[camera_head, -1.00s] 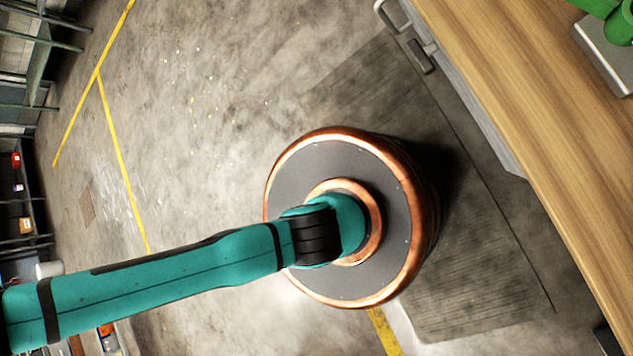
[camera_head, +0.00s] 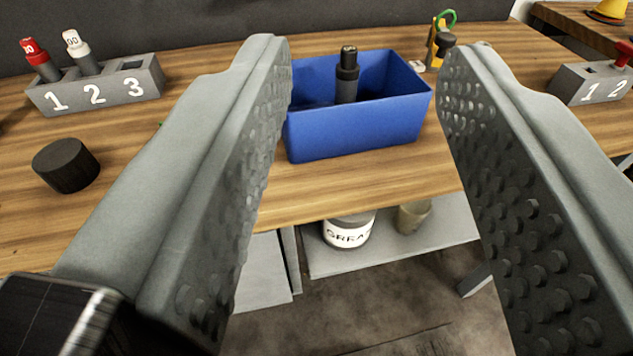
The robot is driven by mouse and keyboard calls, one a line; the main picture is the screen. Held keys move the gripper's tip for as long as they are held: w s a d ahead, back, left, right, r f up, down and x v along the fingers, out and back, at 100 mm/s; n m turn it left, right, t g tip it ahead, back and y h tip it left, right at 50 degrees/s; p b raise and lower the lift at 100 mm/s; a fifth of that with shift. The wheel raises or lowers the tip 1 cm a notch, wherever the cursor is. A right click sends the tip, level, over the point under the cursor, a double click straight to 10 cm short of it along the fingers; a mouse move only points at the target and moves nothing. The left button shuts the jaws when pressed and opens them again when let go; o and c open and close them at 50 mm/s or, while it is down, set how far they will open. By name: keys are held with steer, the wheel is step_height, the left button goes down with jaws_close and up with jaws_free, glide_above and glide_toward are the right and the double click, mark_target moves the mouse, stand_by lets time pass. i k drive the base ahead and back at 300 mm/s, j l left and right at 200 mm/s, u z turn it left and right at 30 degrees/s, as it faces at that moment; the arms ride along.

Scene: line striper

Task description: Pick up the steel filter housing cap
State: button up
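My gripper (camera_head: 366,62) is open, its two grey studded fingers wide apart, with nothing held between them. Beyond the fingertips, a blue bin (camera_head: 355,134) stands on the wooden table and holds an upright dark cylinder with a narrower top (camera_head: 347,75). A short dark round cylinder (camera_head: 66,166) sits on the table at the left, outside the left finger. I cannot tell whether either of these is the steel filter housing cap. No bright steel cap is seen. The fingers hide parts of the table.
A grey holder (camera_head: 100,93) numbered 1 to 3 has red- and white-topped items; slot 3 looks empty. Another numbered holder (camera_head: 590,86) is at the right. A labelled tub (camera_head: 348,233) is on the lower shelf.

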mark_target(66, 165)
steer(key=u, duration=1.5)
